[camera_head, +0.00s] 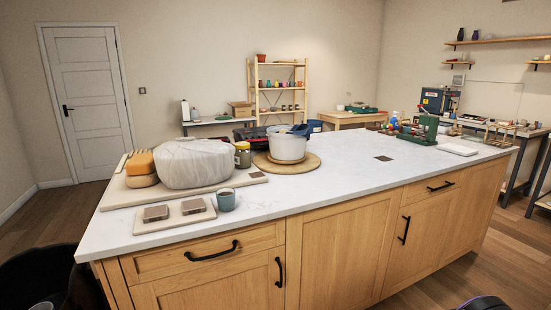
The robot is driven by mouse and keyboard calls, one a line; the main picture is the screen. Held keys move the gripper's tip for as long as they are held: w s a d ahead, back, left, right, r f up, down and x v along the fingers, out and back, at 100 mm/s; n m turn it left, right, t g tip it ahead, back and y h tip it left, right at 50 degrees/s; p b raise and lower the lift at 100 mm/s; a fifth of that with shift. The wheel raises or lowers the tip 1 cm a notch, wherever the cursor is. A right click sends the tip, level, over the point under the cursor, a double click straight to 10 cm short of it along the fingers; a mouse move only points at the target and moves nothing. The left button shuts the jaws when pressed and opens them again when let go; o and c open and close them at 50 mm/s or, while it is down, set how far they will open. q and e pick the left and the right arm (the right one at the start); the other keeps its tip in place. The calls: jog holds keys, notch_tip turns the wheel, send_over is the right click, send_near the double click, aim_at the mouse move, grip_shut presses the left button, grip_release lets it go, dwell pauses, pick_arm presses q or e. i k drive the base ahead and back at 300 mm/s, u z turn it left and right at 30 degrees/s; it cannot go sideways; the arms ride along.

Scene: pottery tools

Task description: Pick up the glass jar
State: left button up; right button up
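Neither of my grippers is in view.
The bucket sits on a round wooden board (262,163). A board (120,194) under the lump also bears stacked sponges (141,168). In front are a teal cup (226,199) and a small board with two blocks. The counter's middle front is clear.

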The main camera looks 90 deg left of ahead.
aim_at(243, 158)
jog(key=u, duration=1.95)
